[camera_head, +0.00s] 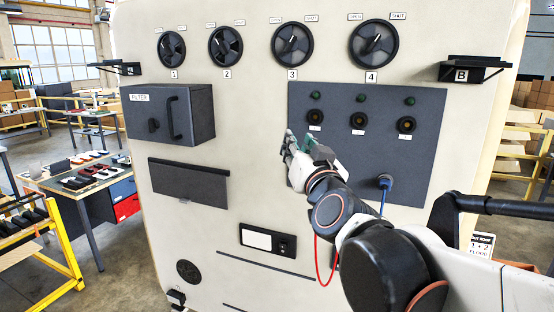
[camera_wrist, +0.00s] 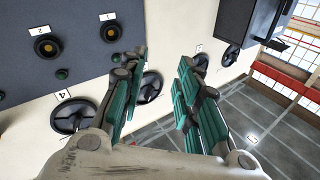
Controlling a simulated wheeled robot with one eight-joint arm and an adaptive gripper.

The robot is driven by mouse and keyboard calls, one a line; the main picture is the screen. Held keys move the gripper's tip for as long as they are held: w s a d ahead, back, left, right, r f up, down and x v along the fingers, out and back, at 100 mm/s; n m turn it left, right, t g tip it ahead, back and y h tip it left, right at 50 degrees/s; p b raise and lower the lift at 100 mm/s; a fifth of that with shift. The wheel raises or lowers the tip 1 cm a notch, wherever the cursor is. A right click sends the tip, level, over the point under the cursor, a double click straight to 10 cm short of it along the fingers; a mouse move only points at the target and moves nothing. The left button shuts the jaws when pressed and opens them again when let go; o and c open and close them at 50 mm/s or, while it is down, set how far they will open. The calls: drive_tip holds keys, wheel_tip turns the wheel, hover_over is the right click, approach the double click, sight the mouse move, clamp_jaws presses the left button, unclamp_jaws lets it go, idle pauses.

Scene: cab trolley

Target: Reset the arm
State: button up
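My arm reaches from the lower right of the head view toward the large cream cabinet (camera_head: 250,215). My gripper (camera_head: 289,143) is in front of the left edge of the cabinet's dark socket panel (camera_head: 360,178). In the wrist view my gripper (camera_wrist: 162,62) has its two teal-padded fingers spread apart, with a black handwheel (camera_wrist: 150,88) and floor seen beyond them. Nothing is held between the fingers. The gripper looks clear of the panel, but the exact distance cannot be told.
Several black handwheels (camera_head: 292,44) line the cabinet top. A filter box (camera_head: 170,115) juts out at left, and bracket B (camera_head: 474,71) at right. A blue plug (camera_head: 385,183) sits low on the panel beside my arm. A table with tools (camera_head: 90,175) stands at left.

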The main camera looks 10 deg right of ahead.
drive_tip(key=s+a+f+n+g+y+b, duration=0.1)
drive_tip(key=s+f+g+b, duration=0.25)
drive_tip(key=f, duration=0.75)
drive_tip(key=s+f+n+g+b, duration=0.15)
drive_tip(key=s+f+b, duration=0.35)
drive_tip(key=f, duration=0.6)
drive_tip(key=s+a+f+n+g+y+b, duration=0.1)
drive_tip(key=s+f+g+b, duration=0.35)
drive_tip(key=f, duration=0.65)
drive_tip(key=s+d+f+g+h+b, duration=0.1)
drive_tip(key=s+d+f+g+b, duration=0.1)
drive_tip(key=s+f, duration=0.6)
wheel_tip(320, 180, down, 3)
drive_tip(key=shift+s+d+f+g+h+b, duration=0.15)
drive_tip(key=shift+s+d+g+h+b, duration=0.3)
drive_tip(key=shift+d, duration=0.45)
drive_tip(key=shift+w+m, duration=0.1)
drive_tip(key=shift+m, duration=0.15)
